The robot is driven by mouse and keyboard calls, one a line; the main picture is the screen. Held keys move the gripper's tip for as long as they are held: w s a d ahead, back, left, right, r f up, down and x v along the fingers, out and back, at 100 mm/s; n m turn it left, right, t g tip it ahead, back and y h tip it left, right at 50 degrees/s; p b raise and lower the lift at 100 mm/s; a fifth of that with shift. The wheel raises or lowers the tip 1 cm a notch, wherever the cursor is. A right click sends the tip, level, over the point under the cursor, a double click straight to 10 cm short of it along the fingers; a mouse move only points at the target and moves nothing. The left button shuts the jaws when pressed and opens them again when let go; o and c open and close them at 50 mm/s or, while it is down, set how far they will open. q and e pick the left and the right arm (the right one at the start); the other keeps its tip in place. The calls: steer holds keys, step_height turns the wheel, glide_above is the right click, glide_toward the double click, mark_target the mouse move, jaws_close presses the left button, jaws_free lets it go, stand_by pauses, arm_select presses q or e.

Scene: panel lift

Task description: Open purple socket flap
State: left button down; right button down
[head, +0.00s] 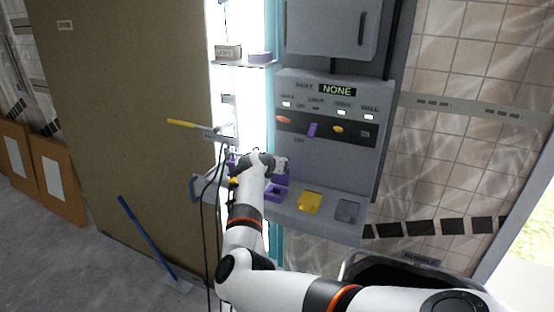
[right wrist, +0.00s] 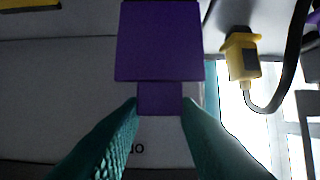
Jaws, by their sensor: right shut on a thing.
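The purple socket (head: 274,193) sits at the left end of the panel's lower ledge. Its purple flap (head: 282,179) appears raised at the back of the socket, partly hidden by my right gripper (head: 282,164). In the right wrist view the flap (right wrist: 158,40) is a broad purple plate with a narrower tab (right wrist: 160,97). The fingers of my right gripper (right wrist: 160,108) are shut on that tab, one on each side. My left gripper is in neither view.
A yellow socket (head: 310,202) and a grey socket (head: 347,211) are to the right on the ledge. A yellow plug (right wrist: 242,55) with a dark cable hangs close by. A yellow-handled lever (head: 182,123) sticks out left. A black bin (head: 410,272) stands below right.

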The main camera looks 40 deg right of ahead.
steer(key=shift+w+d+r, duration=0.25)
steer(key=shift+d+r, duration=0.25)
steer(key=shift+r, duration=0.25)
steer(key=c, duration=1.1)
jaws_free()
steer(key=shift+f, duration=0.25)
steer(key=shift+a+f, duration=0.1)
